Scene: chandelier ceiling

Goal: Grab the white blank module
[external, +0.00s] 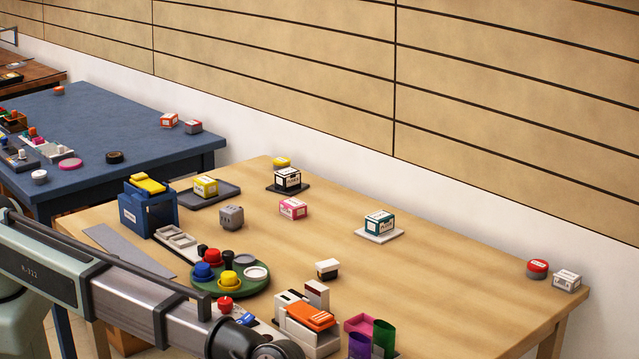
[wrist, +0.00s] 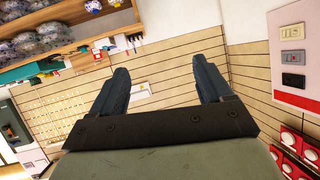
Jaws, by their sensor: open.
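In the external view, a rack (external: 310,339) near the front edge of the wooden table holds an orange module (external: 310,316) and plain white blocks. One white block (external: 316,291) stands upright at its back; it may be the white blank module, but I cannot tell for sure. My gripper (wrist: 160,66) shows in the wrist view with its two dark fingers wide apart and nothing between them. It points at the slatted wall, away from the table. In the external view my arm crosses the lower left, and the gripper is out of sight.
The wooden table (external: 450,260) has a green round tray (external: 257,272) with coloured knobs, a blue holder (external: 133,217), several small boxes, and purple and green cups (external: 383,335). Its right middle is clear. A blue table (external: 110,125) stands behind left.

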